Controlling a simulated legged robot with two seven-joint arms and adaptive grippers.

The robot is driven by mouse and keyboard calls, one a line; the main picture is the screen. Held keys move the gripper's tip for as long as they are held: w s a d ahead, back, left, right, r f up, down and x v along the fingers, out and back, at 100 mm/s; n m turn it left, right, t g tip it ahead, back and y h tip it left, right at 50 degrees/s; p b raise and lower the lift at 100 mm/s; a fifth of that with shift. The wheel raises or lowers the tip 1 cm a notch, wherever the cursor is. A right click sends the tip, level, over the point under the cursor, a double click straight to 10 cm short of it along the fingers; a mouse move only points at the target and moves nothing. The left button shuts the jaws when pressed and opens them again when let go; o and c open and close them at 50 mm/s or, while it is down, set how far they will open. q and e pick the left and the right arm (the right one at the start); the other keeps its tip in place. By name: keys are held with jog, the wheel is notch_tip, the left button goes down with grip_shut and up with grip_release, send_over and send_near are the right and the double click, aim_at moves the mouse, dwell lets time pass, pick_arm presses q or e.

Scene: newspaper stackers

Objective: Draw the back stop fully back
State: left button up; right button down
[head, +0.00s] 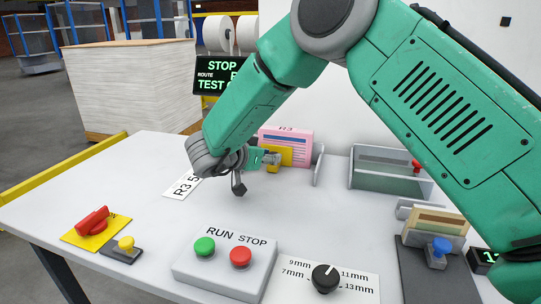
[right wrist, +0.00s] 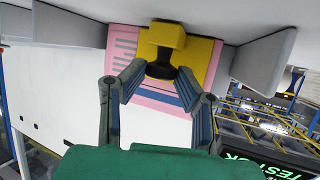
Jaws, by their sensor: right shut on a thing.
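The yellow back stop (head: 285,152) stands in front of the pink R3 newspaper stack (head: 290,136) at the middle back of the table. In the right wrist view the stop (right wrist: 167,35) has a yellow block and a dark knob, with pink and white printed paper behind it. My right gripper (head: 265,160) reaches across from the right and is shut on the stop's knob; its two fingers (right wrist: 160,74) close in from both sides of the knob. My wrist hides part of the gripper in the head view. My left gripper is not in view.
Grey upright guides (head: 319,163) flank the stack. At front are a RUN/STOP box (head: 225,262), a black dial (head: 325,277), and red and yellow levers (head: 92,222). A grey tray (head: 390,180) and a blue-knobbed holder (head: 437,250) stand right. The table's middle is clear.

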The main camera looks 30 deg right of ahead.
jog(key=shift+s+a+p, duration=0.15)
jog(key=shift+a+p, duration=0.15)
jog(key=shift+p, duration=0.2)
jog(key=s+a+p, duration=0.1)
jog(key=p, duration=0.1)
jog(key=s+a+p, duration=0.2)
jog(key=shift+s+a, duration=0.15)
jog(key=shift+s, duration=0.1)
jog(key=s+a+p, duration=0.2)
jog(key=a, duration=0.1)
jog(key=shift+s+a+f, duration=0.15)
jog(key=shift+s+a, duration=0.1)
jog(key=shift+s, duration=0.1)
jog(key=shift+s+a, duration=0.15)
jog(key=shift+a, duration=0.15)
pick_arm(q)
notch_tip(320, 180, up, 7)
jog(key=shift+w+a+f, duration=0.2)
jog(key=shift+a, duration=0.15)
pick_arm(e)
jog(key=shift+f, duration=0.1)
jog(key=c, duration=1.3)
grip_release()
jog(key=shift+d, duration=0.15)
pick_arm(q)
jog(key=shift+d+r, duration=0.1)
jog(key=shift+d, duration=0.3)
pick_arm(e)
jog(key=shift+o, duration=0.2)
jog(key=shift+d, duration=0.25)
